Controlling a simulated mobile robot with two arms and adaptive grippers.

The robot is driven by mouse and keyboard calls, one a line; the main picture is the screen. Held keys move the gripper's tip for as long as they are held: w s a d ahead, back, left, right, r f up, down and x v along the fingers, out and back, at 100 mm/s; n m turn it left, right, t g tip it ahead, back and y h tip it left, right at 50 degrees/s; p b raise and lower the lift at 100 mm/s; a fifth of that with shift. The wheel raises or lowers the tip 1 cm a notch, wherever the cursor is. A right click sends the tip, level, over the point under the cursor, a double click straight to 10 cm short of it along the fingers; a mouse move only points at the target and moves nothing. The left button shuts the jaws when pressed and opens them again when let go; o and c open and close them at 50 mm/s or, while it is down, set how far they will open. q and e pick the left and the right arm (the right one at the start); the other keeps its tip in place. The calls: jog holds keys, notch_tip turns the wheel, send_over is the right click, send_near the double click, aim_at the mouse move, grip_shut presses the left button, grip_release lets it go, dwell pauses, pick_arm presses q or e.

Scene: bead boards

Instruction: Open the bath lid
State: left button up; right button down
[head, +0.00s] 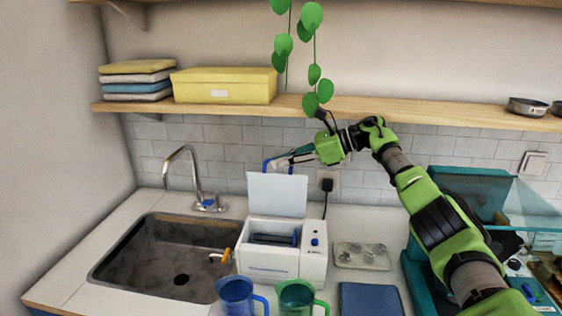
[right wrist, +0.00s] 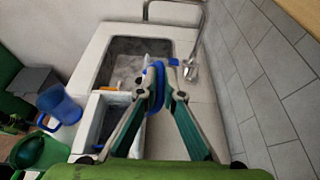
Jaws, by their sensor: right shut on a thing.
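The bath (head: 268,262) is a white box on the counter right of the sink. Its lid (head: 277,195) stands upright at the back edge, so the opening with a dark inside shows in the head view. My right gripper (head: 276,163) is at the lid's top edge, shut on the blue lid handle (head: 291,169). In the right wrist view the blue handle (right wrist: 156,90) lies between the fingertips, and the bath (right wrist: 105,112) is below.
A sink (head: 170,255) with a tap (head: 190,165) lies to the left. A blue jug (head: 238,295) and a green jug (head: 296,298) stand in front of the bath. A metal tray (head: 361,257) is to its right. A shelf (head: 400,112) and hanging leaves (head: 311,103) are above.

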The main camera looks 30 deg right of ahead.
jog(key=c, duration=2.2)
grip_release()
jog(key=shift+f, duration=0.45)
notch_tip(320, 180, up, 10)
jog(key=shift+r, duration=0.15)
